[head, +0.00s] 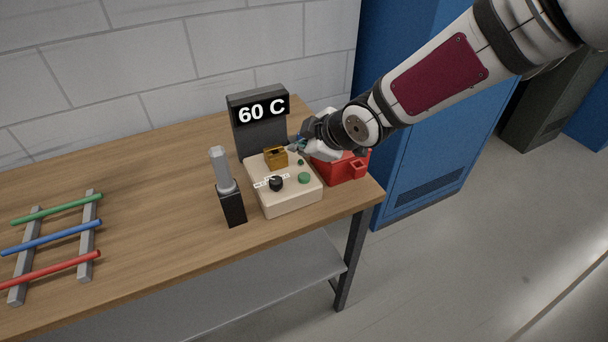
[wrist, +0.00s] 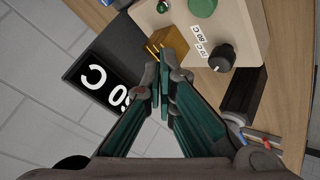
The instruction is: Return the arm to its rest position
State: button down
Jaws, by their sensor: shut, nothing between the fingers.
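My arm comes in from the upper right of the head view, and my gripper (head: 296,143) is over the back right part of a beige control box (head: 290,200). In the wrist view my gripper (wrist: 160,80) is shut and empty, its fingertips close to a brass-coloured block (wrist: 172,42) on the box. I cannot tell whether they touch it. The box also carries a black knob (head: 276,184) and green buttons (head: 304,178). A black display (head: 260,110) reading "60 C" stands behind the box.
A red bin (head: 340,168) stands right of the box, partly behind my gripper. A black holder (head: 231,206) with a grey piece stands left. A rack (head: 90,240) with green, blue and red rods lies at far left. Blue cabinets (head: 440,150) stand beyond the table (head: 150,180).

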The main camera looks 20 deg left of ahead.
jog(key=s+d+r+m+t+h, duration=0.1)
jog(key=d+r+m+h, duration=0.4)
jog(key=d, duration=0.9)
jog(key=s+d+r+m+t+h, duration=0.15)
jog(key=d+r+m, duration=0.45)
jog(key=d, duration=0.7)
jog(key=s+d+r+m+g, duration=0.1)
jog(key=s+d+r+m, duration=0.1)
jog(key=s+d+m, duration=0.3)
jog(key=s+d+r+m+h, duration=0.1)
jog(key=s+d+r+m, duration=0.1)
jog(key=s+d+m, duration=0.3)
jog(key=s+d, duration=0.4)
jog(key=s, duration=0.5)
jog(key=shift+d+r+g, duration=0.25)
jog(key=shift+d+g, duration=0.1)
jog(key=shift+d, duration=0.05)
jog(key=shift+h, duration=0.25)
